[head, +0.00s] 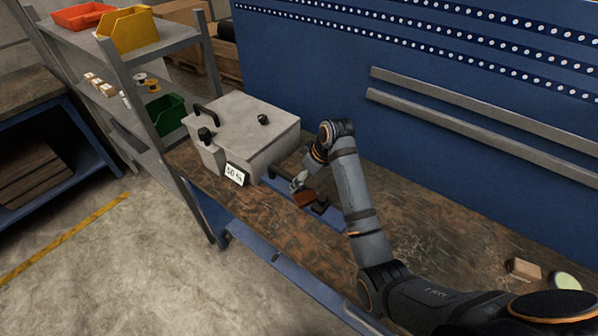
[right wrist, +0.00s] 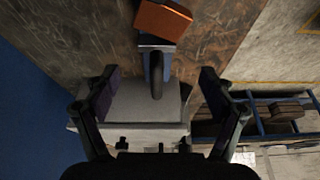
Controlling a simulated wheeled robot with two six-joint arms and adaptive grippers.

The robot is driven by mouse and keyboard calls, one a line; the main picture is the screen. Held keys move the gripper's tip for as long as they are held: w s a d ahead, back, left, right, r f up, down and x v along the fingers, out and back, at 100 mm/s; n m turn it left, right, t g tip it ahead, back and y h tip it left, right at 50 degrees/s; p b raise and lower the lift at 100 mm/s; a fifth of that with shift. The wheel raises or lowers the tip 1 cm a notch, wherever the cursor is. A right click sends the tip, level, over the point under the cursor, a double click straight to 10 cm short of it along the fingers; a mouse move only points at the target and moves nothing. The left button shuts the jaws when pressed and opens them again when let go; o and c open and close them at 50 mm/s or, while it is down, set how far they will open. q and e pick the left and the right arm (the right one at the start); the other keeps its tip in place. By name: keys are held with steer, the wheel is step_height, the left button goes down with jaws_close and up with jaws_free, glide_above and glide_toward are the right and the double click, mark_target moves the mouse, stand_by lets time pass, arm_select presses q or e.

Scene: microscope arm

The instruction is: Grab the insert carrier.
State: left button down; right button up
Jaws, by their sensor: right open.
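A red-brown block (head: 303,198) sits at the front of the grey box, by a blue strip (head: 328,222); it shows orange-brown in the right wrist view (right wrist: 163,18). I cannot tell for certain which part is the insert carrier. My right gripper (head: 299,182) is low over the bench beside the block, partly hidden by its own arm. In the right wrist view its two fingers (right wrist: 158,76) are spread apart. A dark upright bar (right wrist: 157,88) shows between them, in front of a narrow blue piece (right wrist: 154,44), with no visible finger contact. My left gripper is out of view.
The grey box (head: 245,125) with black knobs and a "50 kg" label (head: 235,174) stands left of the gripper. A blue wall (head: 330,85) rises behind. A small cardboard box (head: 524,268) lies at the right. The bench between is clear. Shelves with bins stand left.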

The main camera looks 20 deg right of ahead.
steer(key=shift+w+d+f, duration=0.1)
steer(key=shift+w+d, duration=0.05)
steer(key=shift+w, duration=0.35)
steer(key=shift+s+a+f+p, duration=0.15)
steer(key=shift+a+f, duration=0.2)
steer(key=shift+f, duration=0.25)
steer(key=shift+s+a+f+p, duration=0.15)
steer(key=shift+a+f, duration=0.15)
steer(key=shift+f, duration=0.3)
steer(key=shift+w+f, duration=0.6)
steer(key=shift+f, duration=0.35)
steer(key=shift+p+x, duration=0.65)
steer(key=shift+x, duration=1.65)
steer(key=shift+w+d+f, duration=0.1)
steer(key=shift+w+f, duration=0.05)
steer(key=shift+f, duration=0.15)
steer(key=shift+r, duration=0.1)
steer(key=c, duration=1.6)
steer(key=shift+r, duration=0.1)
jaws_close()
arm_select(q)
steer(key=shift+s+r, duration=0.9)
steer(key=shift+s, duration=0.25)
arm_select(e)
steer(key=shift+d+r, duration=0.1)
